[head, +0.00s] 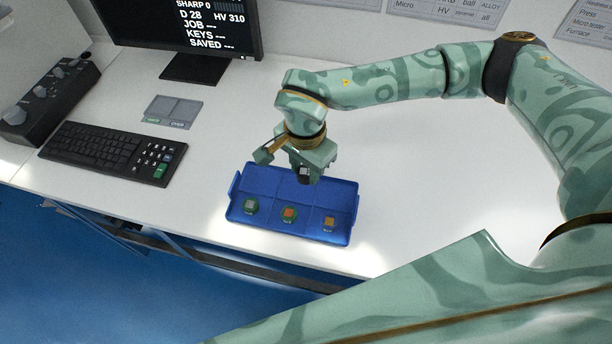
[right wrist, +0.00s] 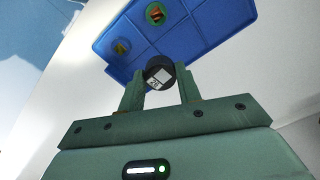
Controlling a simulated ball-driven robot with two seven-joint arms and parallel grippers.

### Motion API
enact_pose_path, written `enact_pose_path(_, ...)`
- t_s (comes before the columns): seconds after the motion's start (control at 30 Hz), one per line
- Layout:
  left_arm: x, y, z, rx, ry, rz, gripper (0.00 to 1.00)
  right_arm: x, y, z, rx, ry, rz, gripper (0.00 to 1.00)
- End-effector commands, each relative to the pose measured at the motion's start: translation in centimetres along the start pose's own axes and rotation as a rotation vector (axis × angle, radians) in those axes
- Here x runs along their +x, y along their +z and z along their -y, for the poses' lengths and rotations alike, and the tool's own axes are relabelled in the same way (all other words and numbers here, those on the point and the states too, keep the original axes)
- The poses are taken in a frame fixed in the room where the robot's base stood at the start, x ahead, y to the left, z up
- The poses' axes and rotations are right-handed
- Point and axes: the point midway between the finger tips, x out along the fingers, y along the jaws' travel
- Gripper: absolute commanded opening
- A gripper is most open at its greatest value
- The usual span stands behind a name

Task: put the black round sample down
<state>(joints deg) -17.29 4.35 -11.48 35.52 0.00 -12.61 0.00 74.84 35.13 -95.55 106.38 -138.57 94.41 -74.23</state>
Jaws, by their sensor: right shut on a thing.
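The black round sample (right wrist: 160,74) shows a light square on its face in the right wrist view. My right gripper (head: 306,173) is shut on it, with a finger on each side. In the head view the black sample (head: 305,172) is partly covered by the gripper, over the back middle of the blue tray (head: 346,197). I cannot tell whether the sample touches the tray. My left gripper is not in view.
The tray's front row holds a green round sample with a grey square (head: 250,206), a green one with an orange square (head: 289,213) and a yellowish sample (head: 329,221). A keyboard (head: 100,148), grey pad (head: 172,110) and monitor (head: 185,25) stand left and behind.

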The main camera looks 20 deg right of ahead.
Motion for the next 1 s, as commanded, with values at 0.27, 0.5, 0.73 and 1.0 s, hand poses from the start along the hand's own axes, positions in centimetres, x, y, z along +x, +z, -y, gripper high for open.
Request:
enact_pose_path(0.27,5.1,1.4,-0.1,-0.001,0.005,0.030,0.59,0.4,4.9,8.6,0.975,0.006,0.000,0.10)
enact_pose_path(0.5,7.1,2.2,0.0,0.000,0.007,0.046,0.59,-0.7,8.6,12.0,1.545,0.007,-0.004,0.10)
enact_pose_path(0.73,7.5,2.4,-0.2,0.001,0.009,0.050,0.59,-0.3,7.9,11.5,1.697,0.007,-0.007,0.10)
enact_pose_path(1.0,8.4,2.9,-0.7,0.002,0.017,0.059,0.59,3.3,1.6,7.0,1.697,0.009,-0.008,0.10)
